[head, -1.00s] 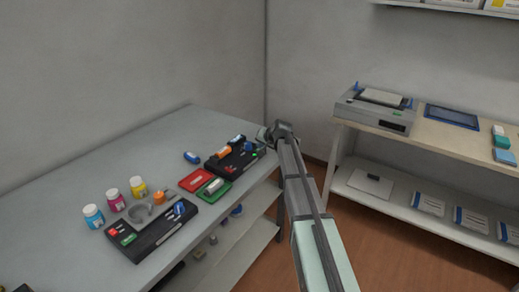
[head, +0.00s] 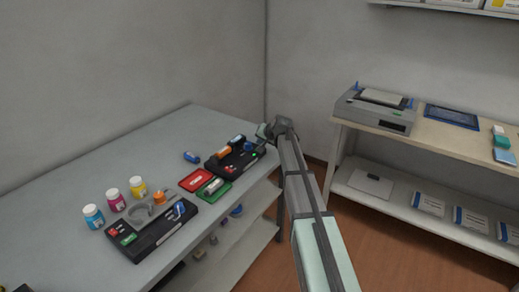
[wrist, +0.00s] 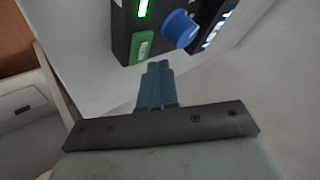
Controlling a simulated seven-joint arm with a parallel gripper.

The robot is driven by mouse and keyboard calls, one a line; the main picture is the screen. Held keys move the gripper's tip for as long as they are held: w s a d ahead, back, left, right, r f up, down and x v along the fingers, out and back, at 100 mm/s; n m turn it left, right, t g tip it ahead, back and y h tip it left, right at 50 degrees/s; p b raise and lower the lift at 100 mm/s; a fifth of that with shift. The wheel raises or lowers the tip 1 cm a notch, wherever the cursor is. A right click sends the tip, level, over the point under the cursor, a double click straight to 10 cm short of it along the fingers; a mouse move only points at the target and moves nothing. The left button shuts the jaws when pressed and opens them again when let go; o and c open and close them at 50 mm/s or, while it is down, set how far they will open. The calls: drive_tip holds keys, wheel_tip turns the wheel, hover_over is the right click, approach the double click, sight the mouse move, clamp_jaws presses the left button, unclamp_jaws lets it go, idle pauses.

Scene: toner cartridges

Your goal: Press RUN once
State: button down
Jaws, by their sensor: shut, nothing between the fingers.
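A black machine (head: 226,166) sits at the far right end of the grey table, by my gripper (head: 264,134). In the wrist view the machine's end (wrist: 122,40) shows a green button (wrist: 142,47) with pale lettering too small to read, a lit green bar (wrist: 143,8) and a blue knob (wrist: 178,28). My gripper (wrist: 158,66) is shut and empty. Its blue-grey fingertips appear just below and to the right of the green button, pointing toward the machine. I cannot tell whether they touch it.
A second black machine (head: 152,242) with red and green buttons stands nearer on the table. Red (head: 195,180) and green (head: 211,194) trays lie between the machines. Several bottles stand at the left. A printer (head: 375,113) stands on the right bench.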

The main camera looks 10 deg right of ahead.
drive_tip(key=shift+r, duration=2.4)
drive_tip(key=s+d+f+m+g+h, duration=0.1)
drive_tip(key=s+d+f+m, duration=0.1)
drive_tip(key=s+d+f, duration=0.3)
drive_tip(key=s+d+f+m+g+h, duration=0.1)
drive_tip(key=s+d+f+m+g, duration=0.1)
drive_tip(key=d+f, duration=0.5)
drive_tip(key=s+a+f+n+g, duration=0.15)
drive_tip(key=s+a+f, duration=0.25)
drive_tip(key=s+f, duration=0.6)
drive_tip(key=s+a+f+n+g, duration=0.1)
drive_tip(key=s+a+f+g, duration=0.15)
drive_tip(key=s+f, duration=0.75)
drive_tip(key=s+a+f+n+g, duration=0.15)
drive_tip(key=s+a+f, duration=0.25)
drive_tip(key=s+f, duration=0.6)
drive_tip(key=s+a+f+n+g, duration=0.1)
drive_tip(key=s+f+g, duration=0.1)
drive_tip(key=s, duration=0.9)
drive_tip(key=s+a+f+n+g, duration=0.1)
drive_tip(key=s+f, duration=0.4)
drive_tip(key=s, duration=0.7)
drive_tip(key=s+a+f+n+g+h, duration=0.1)
drive_tip(key=s+f+n+g, duration=0.1)
drive_tip(key=s, duration=1)
drive_tip(key=shift+a+f+n+g, duration=0.4)
drive_tip(key=shift+f+g, duration=0.4)
drive_tip(key=shift+g, duration=0.15)
